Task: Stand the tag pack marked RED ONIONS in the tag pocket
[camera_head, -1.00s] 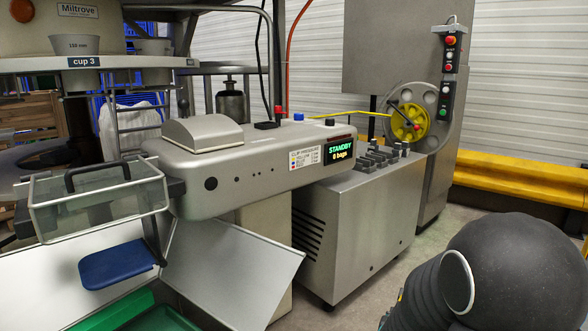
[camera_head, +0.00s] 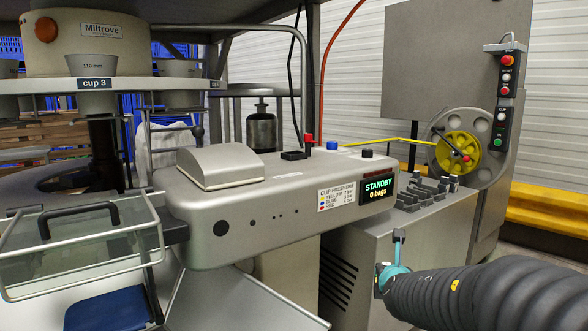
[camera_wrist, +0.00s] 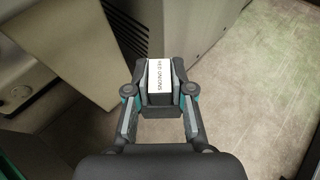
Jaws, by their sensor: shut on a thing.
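The tag pack (camera_wrist: 160,78) is a small block with a white label face and dark sides. Its lettering runs along the label and reads RED ONIONS. My gripper (camera_wrist: 160,98) is shut on it, with one finger on each side, in the wrist view. In the head view my gripper (camera_head: 391,272) is at the lower right, in front of the grey cabinet. The pack is too small to make out there. I cannot pick out the tag pocket for certain in either view.
The clipper machine (camera_head: 250,215) with a STANDBY display (camera_head: 378,188) stands left of my gripper. The grey cabinet (camera_head: 375,245) bears several dark blocks (camera_head: 422,192). A yellow reel (camera_head: 458,152) is behind it. A clear-walled bin (camera_head: 85,240) is at left. Floor (camera_wrist: 255,75) shows at right.

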